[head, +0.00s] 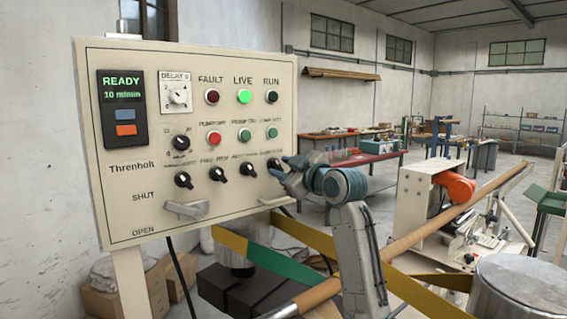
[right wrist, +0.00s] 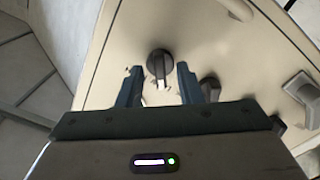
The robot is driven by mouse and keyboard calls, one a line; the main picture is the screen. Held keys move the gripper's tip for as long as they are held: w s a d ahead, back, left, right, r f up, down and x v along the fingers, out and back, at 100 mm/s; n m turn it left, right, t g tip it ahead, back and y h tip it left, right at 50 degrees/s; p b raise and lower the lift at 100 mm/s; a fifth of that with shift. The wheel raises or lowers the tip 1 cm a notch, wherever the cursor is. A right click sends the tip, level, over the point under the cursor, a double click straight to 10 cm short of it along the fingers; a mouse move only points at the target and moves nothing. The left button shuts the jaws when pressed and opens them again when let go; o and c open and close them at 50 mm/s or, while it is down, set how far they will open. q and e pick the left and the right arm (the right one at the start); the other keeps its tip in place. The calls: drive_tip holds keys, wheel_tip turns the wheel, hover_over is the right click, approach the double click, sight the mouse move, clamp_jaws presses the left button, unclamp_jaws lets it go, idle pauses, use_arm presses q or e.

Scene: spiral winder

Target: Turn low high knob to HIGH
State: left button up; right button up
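A cream control panel (head: 235,125) carries a lower row of black knobs. The rightmost knob (head: 274,163) is partly covered by my right gripper (head: 284,178), and its label is too small to read. In the right wrist view a dark round knob (right wrist: 160,62) with a pale pointer sits between the fingertips of my right gripper (right wrist: 159,72). The pointer points down in that picture, toward the gripper. The fingers are open, one on each side of the knob, with gaps showing. My left gripper is not in view.
Other knobs (head: 247,169) sit close to the left in the same row. A grey lever (head: 186,210) sticks out lower left. Below the panel run a yellow and green band (head: 268,262) and a long brown tube (head: 440,218). A metal drum (head: 518,285) stands at right.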

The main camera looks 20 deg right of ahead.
drive_tip(key=shift+a, duration=0.1)
drive_tip(key=shift+c, duration=0.4)
drive_tip(key=shift+w, duration=0.1)
clamp_jaws()
